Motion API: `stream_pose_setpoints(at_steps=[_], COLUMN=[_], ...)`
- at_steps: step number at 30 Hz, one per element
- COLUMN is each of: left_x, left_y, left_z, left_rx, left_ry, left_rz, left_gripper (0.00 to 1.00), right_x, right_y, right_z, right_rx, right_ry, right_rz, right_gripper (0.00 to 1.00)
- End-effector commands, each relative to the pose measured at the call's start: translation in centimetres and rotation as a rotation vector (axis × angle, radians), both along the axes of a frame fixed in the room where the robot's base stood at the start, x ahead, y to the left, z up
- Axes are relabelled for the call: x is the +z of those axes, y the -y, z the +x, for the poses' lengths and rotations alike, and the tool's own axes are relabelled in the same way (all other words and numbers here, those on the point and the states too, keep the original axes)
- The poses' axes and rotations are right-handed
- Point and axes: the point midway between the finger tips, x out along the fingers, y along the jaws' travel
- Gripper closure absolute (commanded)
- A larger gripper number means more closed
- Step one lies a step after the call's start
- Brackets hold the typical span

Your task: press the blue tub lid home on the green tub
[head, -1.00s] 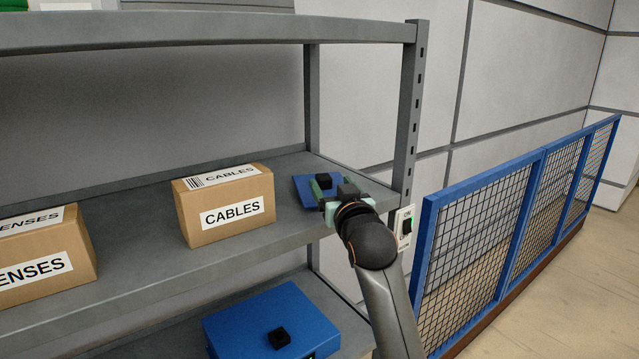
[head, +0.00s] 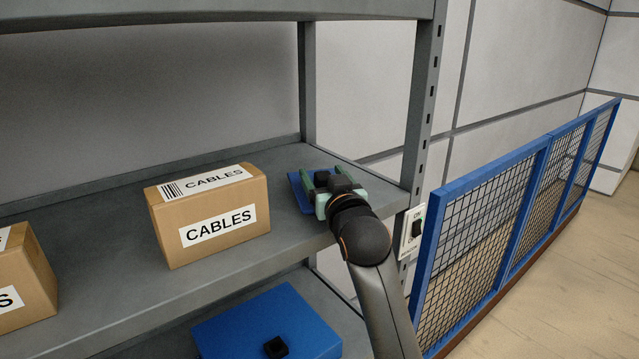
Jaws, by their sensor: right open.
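A flat blue lid (head: 298,191) with a black knob (head: 321,177) is at the right end of the middle shelf. My right gripper (head: 322,181) is open over the lid, with its pale green fingers on either side of the knob. Whether the fingers touch the knob is too small to tell. The gripper and my arm hide the near part of the lid. A larger blue lid or box top (head: 262,328) with a black knob (head: 276,347) is on the lower shelf. My left gripper is not in view.
A cardboard CABLES box (head: 165,229) stands left of the lid on the grey shelf (head: 108,275). Another carton (head: 14,275) is at the far left. A shelf post (head: 421,110) and a switch box (head: 411,230) are close to my right arm. A blue mesh fence (head: 480,215) runs behind.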

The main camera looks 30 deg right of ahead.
Motion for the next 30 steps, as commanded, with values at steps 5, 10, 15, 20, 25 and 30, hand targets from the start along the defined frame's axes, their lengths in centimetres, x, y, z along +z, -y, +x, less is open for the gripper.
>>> stream_pose_setpoints(at_steps=[5, 10, 15, 20, 25, 30], left_x=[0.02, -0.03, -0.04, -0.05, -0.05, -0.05], left_y=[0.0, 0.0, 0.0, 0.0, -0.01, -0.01], left_z=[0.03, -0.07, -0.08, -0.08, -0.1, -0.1], left_rx=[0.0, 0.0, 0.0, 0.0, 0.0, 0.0], left_ry=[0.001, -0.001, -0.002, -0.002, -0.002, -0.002], left_rz=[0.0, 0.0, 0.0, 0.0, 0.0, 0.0], left_gripper=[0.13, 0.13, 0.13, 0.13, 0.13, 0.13], right_x=[-0.04, -0.04, -0.03, -0.02, 0.0, 0.01], right_y=[-0.03, -0.02, 0.0, 0.0, 0.0, 0.01], right_z=[-0.02, -0.02, -0.01, -0.01, -0.01, -0.01], right_rx=[0.0, 0.0, 0.0, 0.0, 0.0, 0.0], right_ry=[-0.001, -0.001, -0.001, -0.001, 0.0, 0.0], right_rz=[0.0, 0.0, 0.0, 0.0, 0.0, 0.0], right_gripper=[0.25, 0.4, 0.59, 0.77, 0.96, 1.0])
